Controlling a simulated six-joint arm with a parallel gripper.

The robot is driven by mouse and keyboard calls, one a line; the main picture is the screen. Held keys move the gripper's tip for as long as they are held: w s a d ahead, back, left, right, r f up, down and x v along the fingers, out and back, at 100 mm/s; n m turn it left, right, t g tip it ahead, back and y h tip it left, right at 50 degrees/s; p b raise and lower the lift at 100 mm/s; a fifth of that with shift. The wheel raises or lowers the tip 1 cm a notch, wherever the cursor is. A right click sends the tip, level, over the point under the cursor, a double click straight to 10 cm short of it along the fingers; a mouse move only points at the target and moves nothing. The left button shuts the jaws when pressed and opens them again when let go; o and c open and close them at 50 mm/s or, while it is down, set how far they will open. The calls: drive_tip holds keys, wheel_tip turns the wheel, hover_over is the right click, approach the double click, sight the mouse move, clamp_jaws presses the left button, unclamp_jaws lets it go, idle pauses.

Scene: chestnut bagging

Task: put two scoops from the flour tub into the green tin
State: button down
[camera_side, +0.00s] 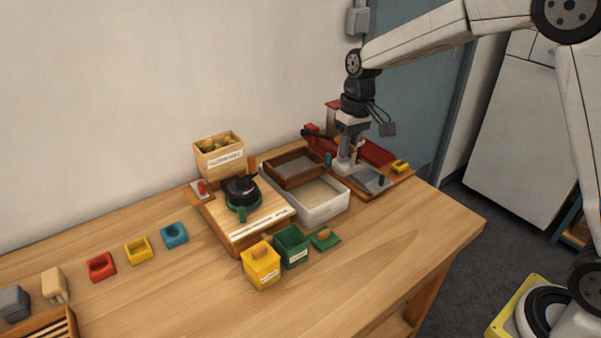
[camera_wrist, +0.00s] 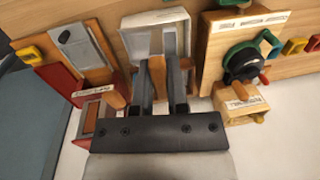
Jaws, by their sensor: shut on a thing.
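The green tin (camera_side: 291,246) stands open near the front of the table, its inside dark and its contents not visible. Its green lid (camera_side: 325,238) with a wooden knob lies beside it on the right. The flour tub (camera_side: 322,208) is a white open box with pale tan flour, behind the tin; it also shows in the wrist view (camera_wrist: 140,26). My gripper (camera_side: 346,164) is behind and right of the tub. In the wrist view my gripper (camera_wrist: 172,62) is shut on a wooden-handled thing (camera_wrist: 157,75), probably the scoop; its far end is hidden.
A yellow tin (camera_side: 262,267) stands left of the green tin. A brown tray (camera_side: 285,163) sits behind the tub. A board with a grey plate (camera_side: 367,180) is at right. A black pot (camera_side: 240,189) and chestnut box (camera_side: 220,158) stand left.

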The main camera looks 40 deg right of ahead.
drive_tip(key=w+a+y, duration=0.2)
drive_tip(key=w+a, duration=0.1)
drive_tip(key=w, duration=0.4)
drive_tip(key=shift+y, duration=0.3)
wheel_tip(320, 180, down, 5)
drive_tip(key=shift+s+a, duration=0.15)
drive_tip(key=shift+f, duration=0.25)
